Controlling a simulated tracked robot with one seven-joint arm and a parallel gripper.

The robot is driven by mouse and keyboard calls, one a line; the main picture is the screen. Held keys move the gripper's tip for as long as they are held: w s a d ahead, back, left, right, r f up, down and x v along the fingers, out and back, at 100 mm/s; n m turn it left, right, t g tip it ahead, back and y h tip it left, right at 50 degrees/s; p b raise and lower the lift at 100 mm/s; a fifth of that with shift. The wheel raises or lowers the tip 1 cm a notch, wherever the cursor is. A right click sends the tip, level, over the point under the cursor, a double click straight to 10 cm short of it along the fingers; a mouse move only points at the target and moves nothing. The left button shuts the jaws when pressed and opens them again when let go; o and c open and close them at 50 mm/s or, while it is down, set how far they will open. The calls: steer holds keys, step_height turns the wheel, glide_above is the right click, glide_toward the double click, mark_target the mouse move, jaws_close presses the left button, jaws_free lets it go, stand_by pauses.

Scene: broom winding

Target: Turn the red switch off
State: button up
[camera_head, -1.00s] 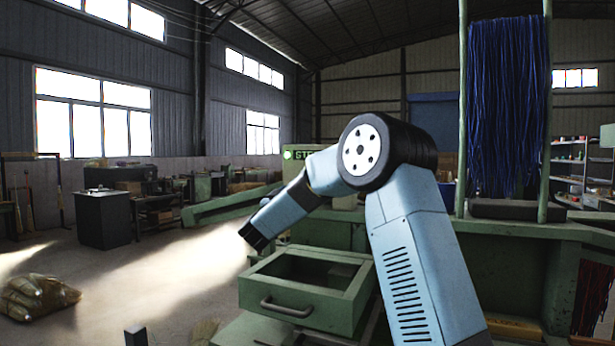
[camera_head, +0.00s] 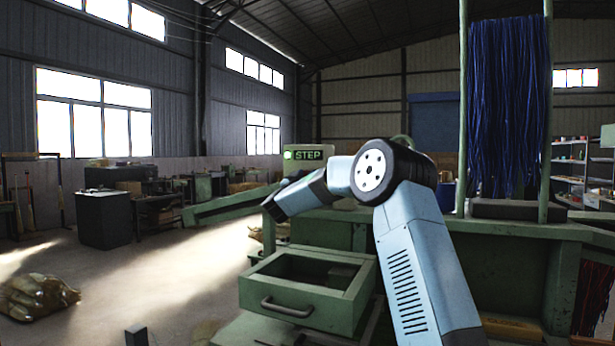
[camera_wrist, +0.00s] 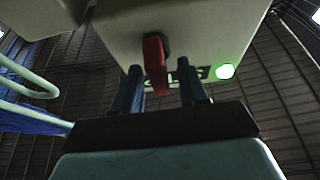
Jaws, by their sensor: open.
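The red switch (camera_wrist: 155,64) is a short lever on the underside or face of a pale box (camera_wrist: 215,28) in the wrist view. My gripper (camera_wrist: 161,72) is open, with one dark finger on each side of the lever in the picture. I cannot tell whether either finger touches it. A round green light (camera_wrist: 225,71) glows beside it, with partly hidden lettering. In the head view the box (camera_head: 326,165) reads "STEP" and its light (camera_head: 288,155) shows too. The switch is not visible in the head view, and my fingers are not clear there.
A green open drawer (camera_head: 298,298) with a metal handle juts out below my arm. A green machine bench (camera_head: 500,262) with hanging blue bristles (camera_head: 505,105) stands at the right. Sacks (camera_head: 35,296) lie on the floor at the left, where there is free room.

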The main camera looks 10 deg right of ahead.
steer(key=shift+w+d+r, duration=0.15)
steer(key=shift+w+d, duration=0.1)
steer(key=shift+w, duration=0.05)
